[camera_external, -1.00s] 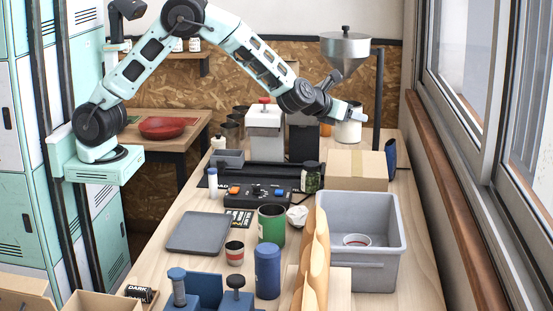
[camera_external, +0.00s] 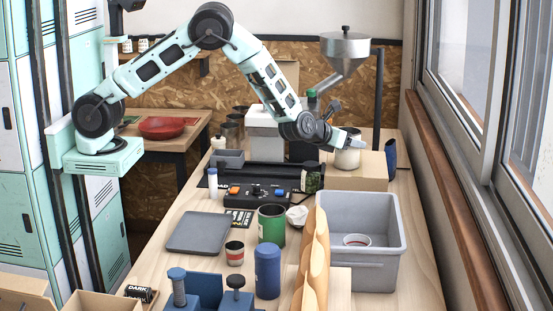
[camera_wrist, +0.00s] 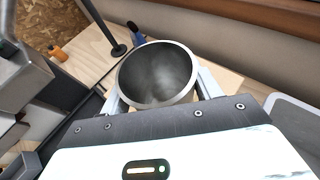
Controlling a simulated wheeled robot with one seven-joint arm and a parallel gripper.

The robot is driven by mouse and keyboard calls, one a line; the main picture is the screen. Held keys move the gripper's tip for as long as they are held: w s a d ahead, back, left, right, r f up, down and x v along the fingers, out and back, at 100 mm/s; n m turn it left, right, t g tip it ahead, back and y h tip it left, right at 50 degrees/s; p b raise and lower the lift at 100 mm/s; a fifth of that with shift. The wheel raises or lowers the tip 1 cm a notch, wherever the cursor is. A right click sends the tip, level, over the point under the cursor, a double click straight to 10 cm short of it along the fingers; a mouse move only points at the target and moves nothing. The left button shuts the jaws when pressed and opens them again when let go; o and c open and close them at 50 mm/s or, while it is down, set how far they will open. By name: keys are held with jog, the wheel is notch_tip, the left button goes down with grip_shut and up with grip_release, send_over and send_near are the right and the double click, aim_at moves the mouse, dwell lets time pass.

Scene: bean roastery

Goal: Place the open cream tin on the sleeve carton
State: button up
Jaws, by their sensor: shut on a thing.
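The open cream tin (camera_external: 346,159) is upright between the fingers of my gripper (camera_external: 353,143), which is shut on it. In the wrist view the tin (camera_wrist: 157,75) shows its round rim and an empty grey inside, with a finger on each side. The sleeve carton (camera_external: 371,176) is the plain tan box on the bench at the right. The tin is at or just above the carton's top; I cannot tell whether they touch. In the wrist view part of the carton's top (camera_wrist: 226,82) shows beside and behind the tin.
A grey bin (camera_external: 365,258) with a small tin inside stands in front of the carton. A dark blue object (camera_external: 391,158) stands at the carton's right. A hopper (camera_external: 345,52) on a dark post rises behind. A control panel (camera_external: 258,193) and jar (camera_external: 312,177) lie left.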

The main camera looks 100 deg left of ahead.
jog(key=shift+f+b, duration=0.15)
jog(key=shift+b, duration=0.2)
jog(key=o, duration=1)
jog(key=shift+r, duration=0.2)
